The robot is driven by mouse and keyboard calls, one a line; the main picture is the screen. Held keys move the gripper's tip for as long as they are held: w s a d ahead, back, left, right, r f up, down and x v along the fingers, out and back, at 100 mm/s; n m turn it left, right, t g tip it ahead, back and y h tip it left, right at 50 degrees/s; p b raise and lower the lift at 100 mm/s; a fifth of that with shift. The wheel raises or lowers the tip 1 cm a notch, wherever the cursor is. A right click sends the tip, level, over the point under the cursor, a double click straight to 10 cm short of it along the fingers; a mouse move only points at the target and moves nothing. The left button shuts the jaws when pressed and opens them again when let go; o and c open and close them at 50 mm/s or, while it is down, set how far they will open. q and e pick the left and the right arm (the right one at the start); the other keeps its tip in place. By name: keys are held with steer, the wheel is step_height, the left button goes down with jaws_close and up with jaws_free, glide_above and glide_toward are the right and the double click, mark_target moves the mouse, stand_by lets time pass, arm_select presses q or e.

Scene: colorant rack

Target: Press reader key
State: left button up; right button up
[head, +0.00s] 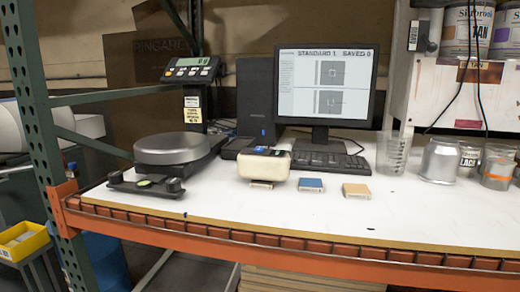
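The reader (262,166) looks like a rounded cream device with dark and coloured details on its top, near the middle of the white bench. It rests over a small tile (262,184), mostly hidden beneath it. Its key is too small to make out for certain. The monitor (325,86) behind shows "STANDARD 1 SAVED 0" above two grey squares. Neither of my grippers is in the head view.
A blue-topped tile (311,185) and a tan tile (356,191) lie right of the reader. A keyboard (331,161) is behind, a round-pan scale (172,149) left, and a clear beaker (393,155) and metal cup (439,162) right. The front bench strip is mostly clear.

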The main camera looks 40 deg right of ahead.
jaws_close()
stand_by(0.4)
steer(key=shift+d, duration=0.1)
stand_by(1.1)
